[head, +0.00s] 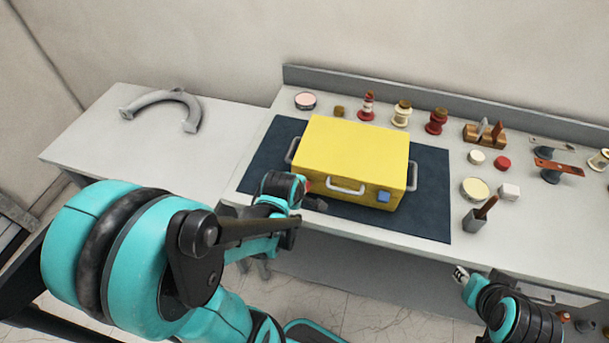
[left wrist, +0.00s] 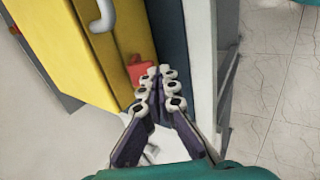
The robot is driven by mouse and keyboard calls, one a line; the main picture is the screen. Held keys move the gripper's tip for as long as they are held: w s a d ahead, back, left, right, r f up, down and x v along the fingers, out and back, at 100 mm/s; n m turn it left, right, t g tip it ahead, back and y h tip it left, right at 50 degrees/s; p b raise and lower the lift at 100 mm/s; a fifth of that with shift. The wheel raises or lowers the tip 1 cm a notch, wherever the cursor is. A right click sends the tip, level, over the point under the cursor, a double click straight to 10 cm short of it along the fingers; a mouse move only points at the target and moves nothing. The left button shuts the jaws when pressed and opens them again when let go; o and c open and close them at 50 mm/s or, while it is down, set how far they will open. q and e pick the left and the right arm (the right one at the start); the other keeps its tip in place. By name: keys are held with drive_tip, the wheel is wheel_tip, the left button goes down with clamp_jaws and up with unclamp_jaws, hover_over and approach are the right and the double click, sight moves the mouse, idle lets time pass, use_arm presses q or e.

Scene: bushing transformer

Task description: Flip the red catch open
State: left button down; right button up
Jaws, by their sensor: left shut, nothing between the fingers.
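The yellow case (head: 355,155) lies shut on the dark mat, with a white front handle (head: 345,187) and a blue catch (head: 384,196) at its front right. The red catch (head: 307,184) is at the front left, mostly hidden behind my left gripper. In the left wrist view the red catch (left wrist: 140,70) shows on the yellow case (left wrist: 70,45), just beyond my fingertips. My left gripper (head: 318,204) is shut and empty in front of it; its fingers also show in the left wrist view (left wrist: 158,88). I cannot tell whether they touch the catch. My right gripper (head: 461,274) is below the table's front edge, away from the case.
The dark mat (head: 430,205) lies on the grey worktop. Several jars and small bottles, such as a red one (head: 436,121), stand behind and right of the case. A cup with a brush (head: 476,217) stands near the right of the mat. A grey horseshoe-shaped part (head: 165,98) lies left.

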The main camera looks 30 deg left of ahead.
use_arm(q)
drive_tip(key=shift+w, duration=0.1)
idle(0.3)
drive_tip(key=shift+w+a+r, duration=0.15)
drive_tip(key=shift+w+r, duration=0.15)
drive_tip(key=shift+w, duration=0.25)
use_arm(e)
drive_tip(key=shift+s, duration=0.1)
use_arm(q)
drive_tip(key=shift+r, duration=0.15)
use_arm(e)
drive_tip(key=shift+r, duration=0.15)
